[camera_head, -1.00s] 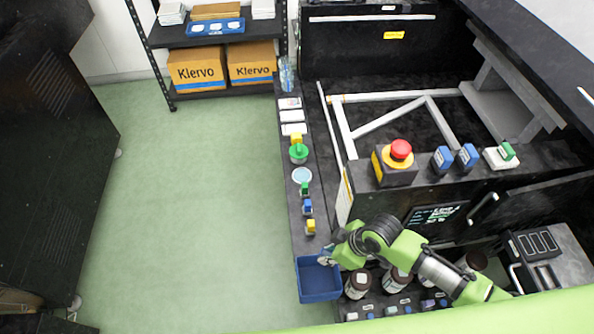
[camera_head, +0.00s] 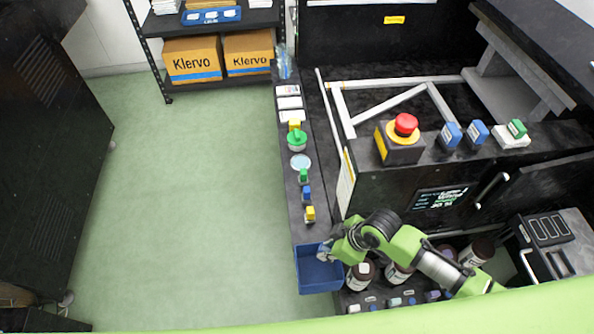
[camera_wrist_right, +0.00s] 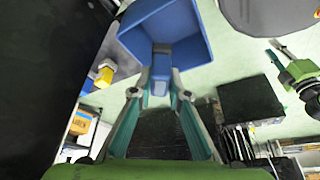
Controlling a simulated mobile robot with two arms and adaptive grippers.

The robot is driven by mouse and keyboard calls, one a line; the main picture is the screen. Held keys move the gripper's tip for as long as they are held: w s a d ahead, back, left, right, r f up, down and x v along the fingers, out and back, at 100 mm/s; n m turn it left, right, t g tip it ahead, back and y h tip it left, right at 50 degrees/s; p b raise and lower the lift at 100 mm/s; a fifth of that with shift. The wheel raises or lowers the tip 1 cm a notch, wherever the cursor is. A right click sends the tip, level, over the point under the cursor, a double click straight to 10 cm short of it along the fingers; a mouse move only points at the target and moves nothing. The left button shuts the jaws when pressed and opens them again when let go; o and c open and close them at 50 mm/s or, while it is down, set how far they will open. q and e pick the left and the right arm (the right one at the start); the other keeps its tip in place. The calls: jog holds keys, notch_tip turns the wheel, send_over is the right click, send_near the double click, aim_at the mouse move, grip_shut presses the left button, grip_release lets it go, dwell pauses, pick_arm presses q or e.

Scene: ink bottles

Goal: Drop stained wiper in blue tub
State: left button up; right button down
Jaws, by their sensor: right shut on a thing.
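The blue tub (camera_head: 319,280) sits at the near end of the narrow dark ledge in the head view. Its open inside also shows at the top of the right wrist view (camera_wrist_right: 165,18). My right gripper (camera_head: 326,252) reaches in from the right, with its fingertips over the tub's far right part. Stains cannot be made out.
Several brown bottles (camera_head: 360,275) stand under and beside my right arm. Small colored items, including a yellow one (camera_head: 309,214), line the ledge beyond the tub. A red button (camera_head: 405,124) stands on the black machine. Green floor (camera_head: 200,200) lies open to the left.

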jog(key=c, duration=2.1)
grip_release()
jog(key=shift+c, duration=0.2)
jog(key=o, duration=0.3)
pick_arm(q)
jog(key=shift+s, duration=0.75)
pick_arm(e)
jog(key=v, duration=1.2)
